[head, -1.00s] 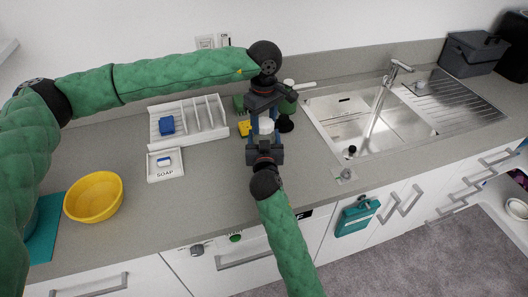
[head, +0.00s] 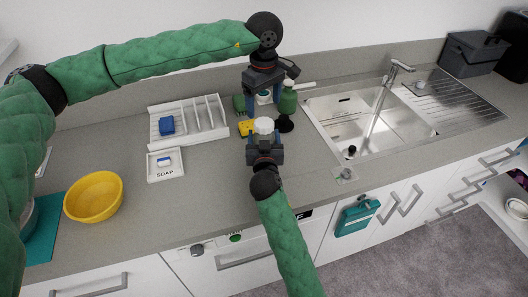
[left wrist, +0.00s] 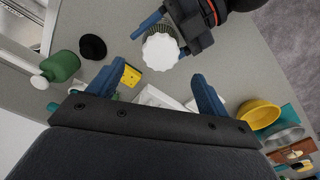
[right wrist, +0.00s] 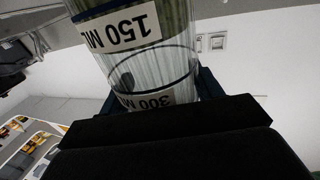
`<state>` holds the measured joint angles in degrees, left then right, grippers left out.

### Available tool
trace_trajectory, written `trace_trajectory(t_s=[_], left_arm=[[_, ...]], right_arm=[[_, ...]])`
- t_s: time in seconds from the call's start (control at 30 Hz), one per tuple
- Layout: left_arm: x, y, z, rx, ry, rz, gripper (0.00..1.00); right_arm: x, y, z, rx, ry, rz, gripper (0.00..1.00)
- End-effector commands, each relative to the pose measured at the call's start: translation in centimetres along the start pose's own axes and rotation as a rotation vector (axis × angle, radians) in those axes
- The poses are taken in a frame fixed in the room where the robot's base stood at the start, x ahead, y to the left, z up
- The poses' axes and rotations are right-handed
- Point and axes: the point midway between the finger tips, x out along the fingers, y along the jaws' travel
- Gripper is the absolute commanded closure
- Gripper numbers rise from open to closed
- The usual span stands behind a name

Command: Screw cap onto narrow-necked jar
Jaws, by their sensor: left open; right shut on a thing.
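The jar (right wrist: 180,60) is clear, with 150 ML and 300 ML labels, and my right gripper (head: 264,146) is shut on it. The white ribbed cap (head: 263,126) sits on top of the jar; how tightly it is threaded I cannot tell. It also shows from above in the left wrist view (left wrist: 160,52). My left gripper (head: 264,106) is open and empty, apart from the cap and behind it in the head view. Its two blue fingers also show spread in the left wrist view (left wrist: 158,88). The jar's neck is hidden under the cap.
A green bottle (head: 288,101), a black object (head: 285,123) and a yellow sponge (head: 245,127) stand close by. The sink (head: 350,120) is to the right, a white rack (head: 190,121) and soap tray (head: 165,173) to the left.

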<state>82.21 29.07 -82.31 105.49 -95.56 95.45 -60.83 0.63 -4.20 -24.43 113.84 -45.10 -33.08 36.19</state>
Motion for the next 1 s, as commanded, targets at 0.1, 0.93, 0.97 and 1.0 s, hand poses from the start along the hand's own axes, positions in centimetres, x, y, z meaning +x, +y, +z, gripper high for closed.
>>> trace_trajectory(t_s=[0.1, 0.93, 0.97, 1.0], left_arm=[[-2.2, 0.0, 0.0, 0.000, 0.001, 0.001, 0.22], [-5.3, 0.0, -0.1, 0.000, 0.000, -0.001, 0.22], [-5.3, 0.0, -0.1, 0.000, 0.000, -0.001, 0.22], [-5.3, 0.0, -0.1, 0.000, 0.000, -0.001, 0.22]], right_arm=[[0.0, 0.0, 0.0, 0.000, 0.001, 0.000, 0.99], [0.0, 0.0, 0.0, 0.000, 0.001, 0.000, 0.10], [0.0, 0.0, 0.0, 0.000, 0.001, 0.000, 0.10], [0.0, 0.0, 0.0, 0.000, 0.000, 0.000, 0.10]])
